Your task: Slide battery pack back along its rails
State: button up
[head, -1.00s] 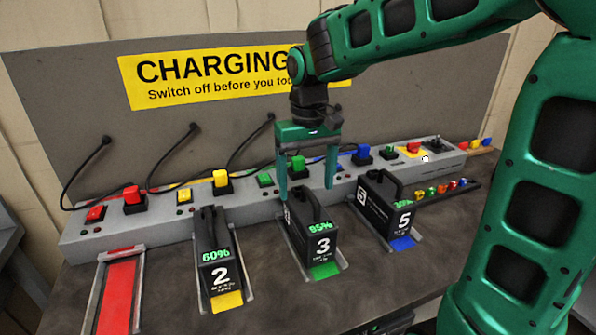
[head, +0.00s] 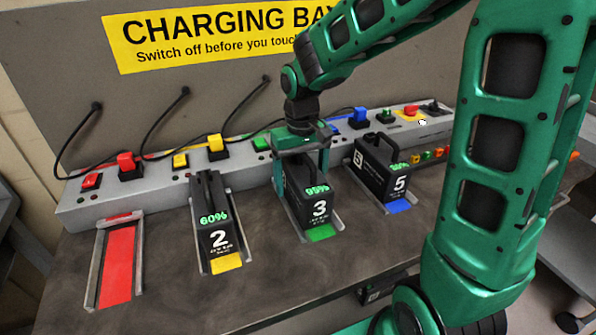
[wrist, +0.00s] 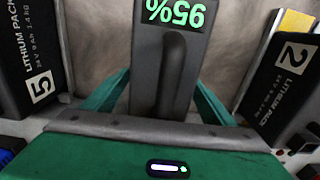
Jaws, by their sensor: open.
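Battery pack 3 (head: 316,208), black with a green 95% display, sits upright between rails on the green-marked bay (head: 321,233). My gripper (head: 302,165) is low over this pack, its fingers open on either side of the pack's top. In the wrist view my gripper (wrist: 162,95) straddles the grey handle (wrist: 174,75) below the display, with gaps visible beside the handle. Pack 2 (head: 217,238) stands in the yellow bay to the left, and pack 5 (head: 397,184) in the blue bay to the right. The back of pack 3 is hidden by my gripper.
An empty red bay (head: 116,265) with rails lies at the far left. A grey charger strip (head: 100,199) with coloured switches and black cables runs along the back. The bench front (head: 270,285) is clear.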

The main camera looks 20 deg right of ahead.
aim_at(309, 160)
grip_shut()
jog(key=shift+s, duration=2.25)
grip_release()
notch_tip(309, 160, up, 11)
jog(key=shift+f, duration=0.2)
